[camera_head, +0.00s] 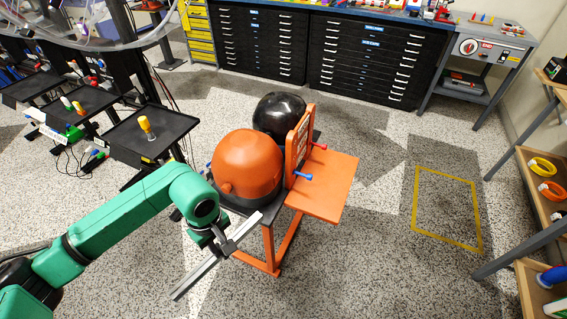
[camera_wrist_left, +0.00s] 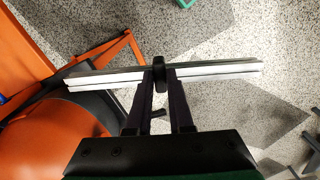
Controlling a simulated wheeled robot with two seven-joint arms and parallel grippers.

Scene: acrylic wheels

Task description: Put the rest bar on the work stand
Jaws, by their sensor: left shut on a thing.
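The rest bar (camera_head: 194,280) is a long, straight silver bar. My left gripper (camera_head: 218,250) is shut on it near its middle. In the left wrist view, the bar (camera_wrist_left: 215,70) runs crosswise through the fingers (camera_wrist_left: 161,75), sticking out on both sides. The work stand (camera_head: 328,189) is orange, with a flat side shelf, an upright plate and legs. It carries an orange dome (camera_head: 246,163) and a black dome (camera_head: 279,117). The bar is held in front of the stand, at its near left; in the picture its upper end reaches close to the dome's dark base. My right gripper is not in view.
Black trays on stands (camera_head: 150,137) are at the left. Black drawer cabinets (camera_head: 262,45) line the back wall. A yellow floor outline (camera_head: 447,174) lies to the right of the stand, with shelves (camera_head: 541,188) at the right edge. The floor between is clear.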

